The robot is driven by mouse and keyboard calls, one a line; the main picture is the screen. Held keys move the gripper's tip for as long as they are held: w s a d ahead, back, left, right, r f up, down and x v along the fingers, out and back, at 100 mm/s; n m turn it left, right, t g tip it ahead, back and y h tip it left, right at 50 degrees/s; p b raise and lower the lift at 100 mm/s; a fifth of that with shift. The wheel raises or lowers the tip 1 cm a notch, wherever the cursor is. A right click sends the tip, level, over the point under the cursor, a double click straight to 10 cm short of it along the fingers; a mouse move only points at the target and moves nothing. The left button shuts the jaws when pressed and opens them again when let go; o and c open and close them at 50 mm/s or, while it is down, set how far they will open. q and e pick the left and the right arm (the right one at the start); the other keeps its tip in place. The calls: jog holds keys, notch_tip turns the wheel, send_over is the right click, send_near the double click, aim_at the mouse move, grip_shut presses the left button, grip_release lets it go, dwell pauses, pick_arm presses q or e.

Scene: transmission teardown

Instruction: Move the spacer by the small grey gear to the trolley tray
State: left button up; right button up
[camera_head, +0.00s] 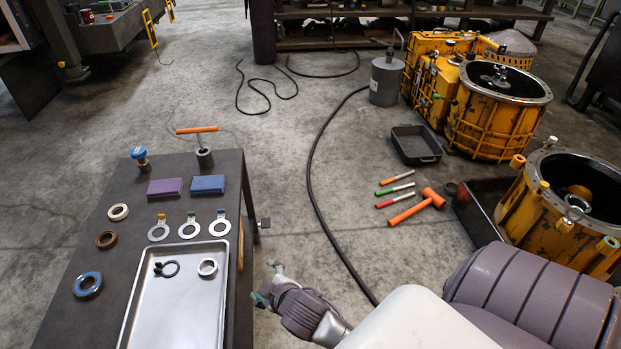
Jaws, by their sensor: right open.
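The trolley tray (178,305) is a shallow silver tray on the dark trolley top at the lower left. A dark ring with a black tab (167,268) and a pale metal ring (207,267) lie in it. I cannot pick out a small grey gear or say which ring is the spacer. My right gripper (266,282) is open and empty, beside the trolley's right edge and right of the tray. My left gripper is not in view.
On the trolley stand flat tagged rings (189,228), a white ring (118,212), a brown ring (106,239), a blue ring (87,284), two pads (207,185) and an orange-handled tool (203,155). Yellow housings (560,205), a black bin (416,145) and an orange hammer (415,208) are on the right.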

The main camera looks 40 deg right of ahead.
jog(key=s+f+m+g, duration=0.2)
jog(key=s+f+g, duration=0.2)
jog(key=s, duration=0.5)
jog(key=s+a+f+m+g+y, duration=0.1)
jog(key=s+f+m+g, duration=0.1)
jog(key=s+f, duration=0.4)
jog(key=s+g, duration=0.1)
jog(key=s, duration=0.1)
jog(key=shift+s+a+f+g, duration=0.15)
jog(key=shift+s+f+g, duration=0.2)
jog(key=shift+g, duration=0.05)
